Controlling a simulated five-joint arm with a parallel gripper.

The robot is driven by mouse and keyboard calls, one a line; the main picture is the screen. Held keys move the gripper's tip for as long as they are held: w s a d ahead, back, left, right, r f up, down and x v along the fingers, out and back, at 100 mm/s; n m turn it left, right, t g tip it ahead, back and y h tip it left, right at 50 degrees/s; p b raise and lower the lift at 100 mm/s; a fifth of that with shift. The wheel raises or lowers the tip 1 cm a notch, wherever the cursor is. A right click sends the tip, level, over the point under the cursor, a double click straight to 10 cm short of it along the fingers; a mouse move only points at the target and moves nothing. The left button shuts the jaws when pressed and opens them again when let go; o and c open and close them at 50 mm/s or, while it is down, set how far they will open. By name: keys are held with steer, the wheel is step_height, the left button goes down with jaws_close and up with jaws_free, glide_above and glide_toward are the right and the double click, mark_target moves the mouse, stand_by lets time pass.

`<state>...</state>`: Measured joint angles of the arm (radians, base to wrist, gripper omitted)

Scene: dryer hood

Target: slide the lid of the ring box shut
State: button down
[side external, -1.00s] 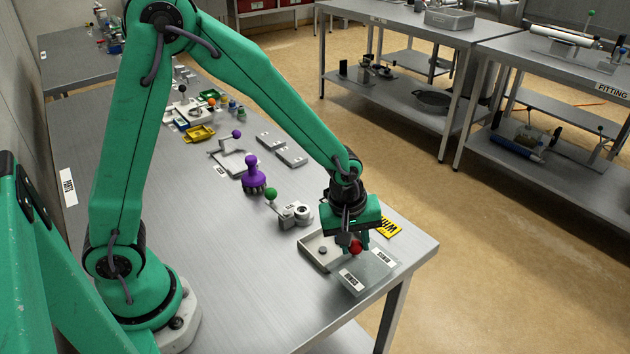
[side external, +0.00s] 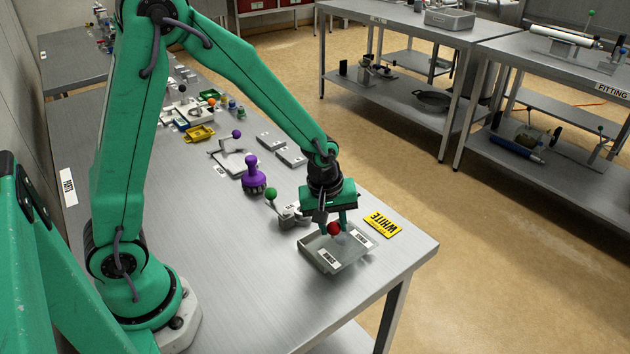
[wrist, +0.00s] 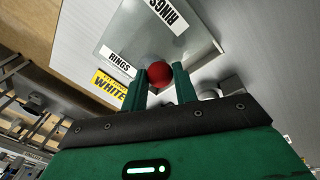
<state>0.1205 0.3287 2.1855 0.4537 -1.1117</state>
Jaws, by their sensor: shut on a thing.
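The ring box (side external: 309,260) sits near the right end of the steel bench in the side view.
A yellow WHITE sign (side external: 383,224) lies right of the box. A small grey fixture with a green ball (side external: 271,194) stands close on the left. The bench front is clear.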

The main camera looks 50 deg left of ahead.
steer(key=c, duration=1.1)
jaws_free()
steer(key=shift+r, duration=0.1)
step_height(320, 180, up, 8)
steer(key=s, duration=0.1)
steer(key=shift+s+f, duration=0.2)
steer(key=shift+f, duration=0.05)
steer(key=shift+a, duration=0.1)
